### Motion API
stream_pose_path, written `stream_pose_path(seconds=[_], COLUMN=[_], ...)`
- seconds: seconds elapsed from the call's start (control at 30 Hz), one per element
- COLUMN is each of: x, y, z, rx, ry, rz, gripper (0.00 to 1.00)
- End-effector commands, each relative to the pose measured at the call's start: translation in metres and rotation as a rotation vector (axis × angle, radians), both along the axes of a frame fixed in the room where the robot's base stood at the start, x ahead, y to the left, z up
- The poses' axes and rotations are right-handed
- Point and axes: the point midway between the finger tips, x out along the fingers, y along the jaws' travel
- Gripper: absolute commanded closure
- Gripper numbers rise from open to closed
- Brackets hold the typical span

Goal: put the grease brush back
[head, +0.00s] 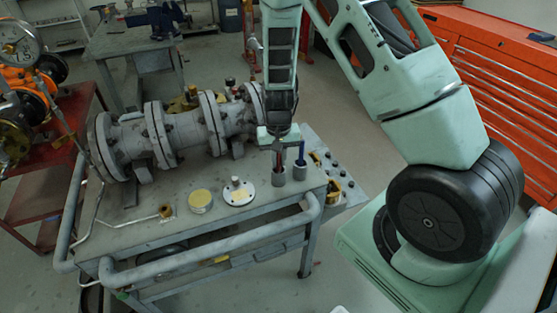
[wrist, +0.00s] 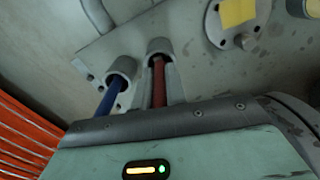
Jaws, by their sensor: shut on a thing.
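My gripper (head: 278,146) is above the right end of the grey cart and shut on a thin red-brown handle, which I take to be the grease brush (head: 279,160). The handle points down into the mouth of a grey cup (head: 278,179). In the wrist view the red handle (wrist: 158,82) runs from my gripper into its cup (wrist: 159,46). The brush's lower end is hidden, so I cannot tell whether it touches the bottom. A second cup (head: 300,173) beside it holds a blue handle (head: 301,153), which also shows in the wrist view (wrist: 108,100).
The cart top (head: 150,232) also carries a large flanged valve (head: 183,132), a round flange plate (head: 239,192) and a yellow-topped disc (head: 200,199). A rail (head: 215,241) runs along its front edge. A red tool cabinet (head: 500,75) stands at right.

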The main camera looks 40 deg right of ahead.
Motion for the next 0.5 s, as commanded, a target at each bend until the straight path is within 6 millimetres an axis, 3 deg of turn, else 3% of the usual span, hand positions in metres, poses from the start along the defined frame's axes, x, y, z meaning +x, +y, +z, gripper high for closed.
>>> stream_pose_path(seconds=[0.47, 0.5], x=[-0.0002, -0.0001], y=[0.0003, 0.0004], z=[-0.0129, -0.0113], rx=[0.001, 0.001], ry=[0.000, 0.000], rz=[0.001, 0.001], gripper=[1.00, 0.75])
